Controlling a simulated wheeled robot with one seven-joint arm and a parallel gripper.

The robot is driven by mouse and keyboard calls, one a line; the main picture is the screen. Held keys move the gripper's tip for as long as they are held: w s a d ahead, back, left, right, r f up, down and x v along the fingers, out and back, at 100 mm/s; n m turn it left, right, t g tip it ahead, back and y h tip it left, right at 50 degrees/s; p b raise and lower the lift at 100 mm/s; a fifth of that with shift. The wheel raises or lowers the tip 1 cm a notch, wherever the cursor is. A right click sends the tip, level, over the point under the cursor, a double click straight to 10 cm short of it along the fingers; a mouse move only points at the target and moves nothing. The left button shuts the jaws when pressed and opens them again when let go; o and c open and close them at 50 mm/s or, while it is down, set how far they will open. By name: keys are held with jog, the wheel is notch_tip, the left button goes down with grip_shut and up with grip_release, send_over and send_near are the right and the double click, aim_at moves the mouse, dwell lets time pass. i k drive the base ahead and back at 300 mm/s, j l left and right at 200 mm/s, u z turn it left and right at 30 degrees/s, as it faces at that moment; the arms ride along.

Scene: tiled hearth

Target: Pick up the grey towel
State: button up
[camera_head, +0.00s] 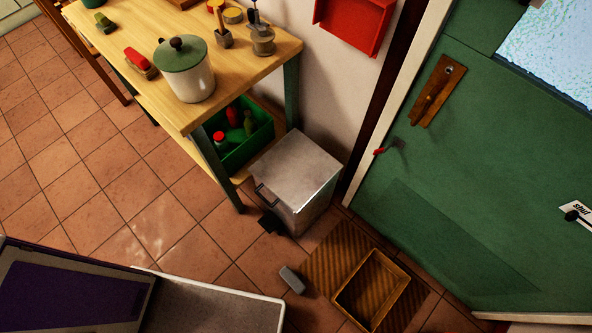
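A small grey thing (291,279) lies on the tiled floor at the lower middle, at the left edge of a brown striped mat. It has a rounded block shape and may be the grey towel, folded or rolled; it is too small to tell for sure. No other grey cloth shows. My gripper is not in view.
A wooden tray (337,298) lies on the mat (327,255). A grey pedal bin (290,172) stands beside a wooden table (140,68) holding a green-lidded pot (190,75). A green crate (228,158) sits beneath. A green door (465,190) is at right. Floor at left is clear.

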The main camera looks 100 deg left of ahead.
aim_at(298, 286)
jog(key=l+u, duration=0.1)
jog(key=u, duration=0.35)
jog(key=k+u, duration=0.15)
jog(key=u, duration=0.3)
jog(key=k+u, duration=0.1)
jog(key=u, duration=0.35)
jog(key=k, duration=2.3)
jog(key=i+j+u, duration=0.15)
jog(key=i+j, duration=0.15)
jog(key=i, duration=0.5)
jog(key=i+j+u, duration=0.1)
jog(key=i, duration=0.75)
jog(key=i+j+u, duration=0.15)
jog(key=i, duration=0.65)
jog(key=j, duration=0.1)
